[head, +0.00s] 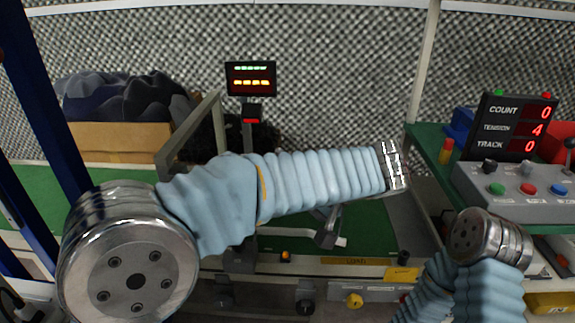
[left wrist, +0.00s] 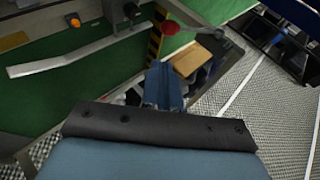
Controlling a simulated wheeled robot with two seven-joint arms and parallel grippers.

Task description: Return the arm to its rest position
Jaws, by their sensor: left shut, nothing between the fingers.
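My left arm (head: 300,185), in a pale blue ribbed sleeve, crosses the head view from the lower left to a metal cuff right of centre. It hangs over the green conveyor area. The gripper itself cannot be made out in the head view. In the left wrist view my left gripper (left wrist: 164,86) shows as blue fingers close together beyond a black bolted band, with nothing held. My right arm (head: 490,285) is folded at the lower right, with its metal joint up. My right gripper is not in view.
A control box (head: 515,185) with a counter display (head: 515,127) stands right of the left arm's cuff. A small display post (head: 251,79) is behind the arm. A box of dark cloth (head: 115,140) sits at the left. A bent metal bar (head: 328,230) is below the arm.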

